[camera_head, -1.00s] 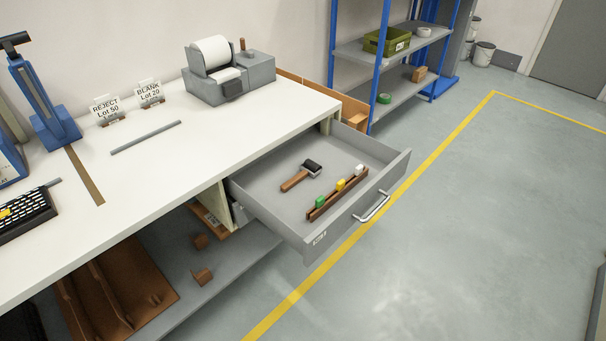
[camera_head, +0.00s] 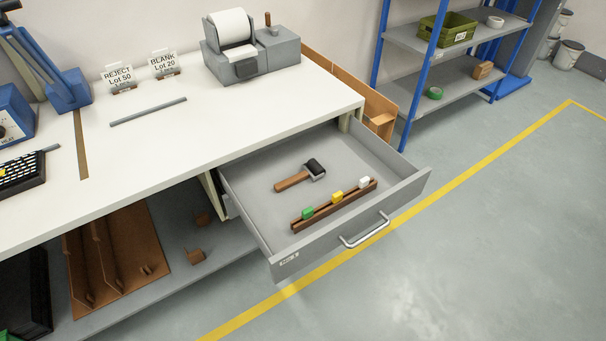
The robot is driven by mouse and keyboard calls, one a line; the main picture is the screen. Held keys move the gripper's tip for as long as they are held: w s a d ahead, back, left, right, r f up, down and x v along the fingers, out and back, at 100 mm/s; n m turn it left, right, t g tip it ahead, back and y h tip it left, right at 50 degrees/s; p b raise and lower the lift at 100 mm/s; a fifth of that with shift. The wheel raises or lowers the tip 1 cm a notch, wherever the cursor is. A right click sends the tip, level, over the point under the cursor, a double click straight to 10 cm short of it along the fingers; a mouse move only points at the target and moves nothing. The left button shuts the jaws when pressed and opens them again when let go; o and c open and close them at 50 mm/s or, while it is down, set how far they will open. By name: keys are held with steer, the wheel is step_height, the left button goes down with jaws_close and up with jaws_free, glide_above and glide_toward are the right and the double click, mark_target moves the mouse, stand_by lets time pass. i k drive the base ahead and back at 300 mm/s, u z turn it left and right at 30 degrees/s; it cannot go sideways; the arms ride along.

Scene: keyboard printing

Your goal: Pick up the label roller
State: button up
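The label roller (camera_head: 300,175) lies in the open drawer (camera_head: 252,180) under the right end of the white workbench. It has a brown wooden handle pointing to the lower left and a black roller head at the upper right. It lies flat on the grey drawer floor, apart from the drawer walls. My gripper is not in view.
A brown rack (camera_head: 345,204) with green, yellow and white pieces lies in front of the roller in the drawer. The bench top (camera_head: 200,140) overhangs the drawer's back. A label printer (camera_head: 250,55) stands on the bench. Blue shelving (camera_head: 382,50) stands behind. Floor to the right is clear.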

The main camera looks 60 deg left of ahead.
mark_target(282, 186)
steer(key=i, duration=0.7)
steer(key=u, duration=3.85)
steer(key=i, duration=0.05)
steer(key=z, duration=2.8)
steer(key=k, duration=0.2)
steer(key=u, duration=2.9)
steer(key=k, duration=0.1)
steer(key=u, duration=0.5)
